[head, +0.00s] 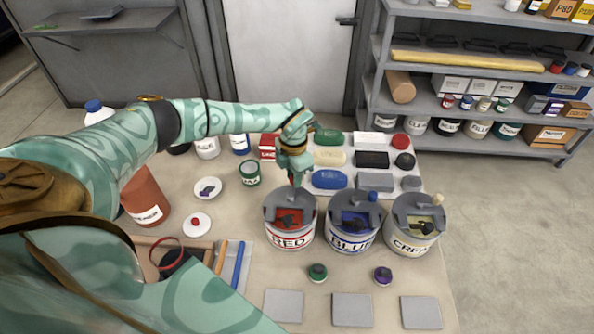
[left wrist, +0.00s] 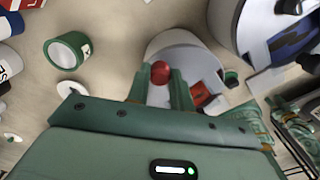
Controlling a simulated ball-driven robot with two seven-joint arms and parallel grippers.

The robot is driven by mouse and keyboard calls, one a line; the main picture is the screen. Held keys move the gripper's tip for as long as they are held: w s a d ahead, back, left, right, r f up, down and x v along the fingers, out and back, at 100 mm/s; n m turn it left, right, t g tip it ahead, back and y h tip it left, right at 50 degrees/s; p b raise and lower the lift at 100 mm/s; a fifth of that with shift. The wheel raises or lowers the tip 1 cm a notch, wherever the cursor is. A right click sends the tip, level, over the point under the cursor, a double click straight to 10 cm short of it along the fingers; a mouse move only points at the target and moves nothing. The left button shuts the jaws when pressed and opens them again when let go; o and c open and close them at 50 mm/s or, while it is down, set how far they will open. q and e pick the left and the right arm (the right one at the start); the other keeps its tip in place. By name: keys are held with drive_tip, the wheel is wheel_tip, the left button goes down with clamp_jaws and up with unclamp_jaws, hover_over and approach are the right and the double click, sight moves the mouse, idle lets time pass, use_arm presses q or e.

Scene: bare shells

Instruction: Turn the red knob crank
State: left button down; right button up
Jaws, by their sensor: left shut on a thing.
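The red can (head: 290,241), labelled RED, stands on the table with a grey lid whose opening shows red inside. My left gripper (head: 294,180) reaches down over the back of this can. In the left wrist view, its fingers (left wrist: 162,85) are shut on the round red knob (left wrist: 160,71), which sits between the fingertips above the can's pale grey lid (left wrist: 195,62). In the head view the knob is mostly hidden by the gripper. My right gripper is not in view.
A BLUE can (head: 352,235) with a blue knob and a CREAM can (head: 411,241) with a cream knob stand to the right. Behind are coloured blocks on a white sheet. A green tin (head: 250,174) is at left. Grey tiles (head: 352,309) lie in front.

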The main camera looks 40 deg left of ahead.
use_arm(q)
drive_tip(key=n+p, duration=0.1)
drive_tip(key=a+n+p, duration=0.1)
drive_tip(key=n, duration=0.1)
drive_tip(key=s+n+p, duration=0.1)
drive_tip(key=shift+a+r+n, duration=0.2)
drive_tip(key=shift+r+n, duration=0.1)
drive_tip(key=shift+s+a+f+n+p, duration=0.1)
drive_tip(key=shift+s+a+n+p, duration=0.1)
drive_tip(key=shift+n+p, duration=0.5)
drive_tip(key=shift+s+a+f+n+p, duration=0.1)
drive_tip(key=shift+s+a+n+p, duration=0.1)
drive_tip(key=shift+n+p, duration=0.45)
drive_tip(key=shift+s+a+n+p, duration=0.15)
drive_tip(key=shift+n+p, duration=0.25)
drive_tip(key=shift+n, duration=0.55)
drive_tip(key=shift+s, duration=0.1)
drive_tip(key=c, duration=1.2)
unclamp_jaws()
drive_tip(key=shift+d, duration=0.1)
drive_tip(key=shift+c, duration=0.2)
wheel_tip(320, 180, up, 16)
drive_tip(key=p, duration=0.1)
drive_tip(key=shift+p, duration=0.35)
drive_tip(key=shift+r, duration=0.1)
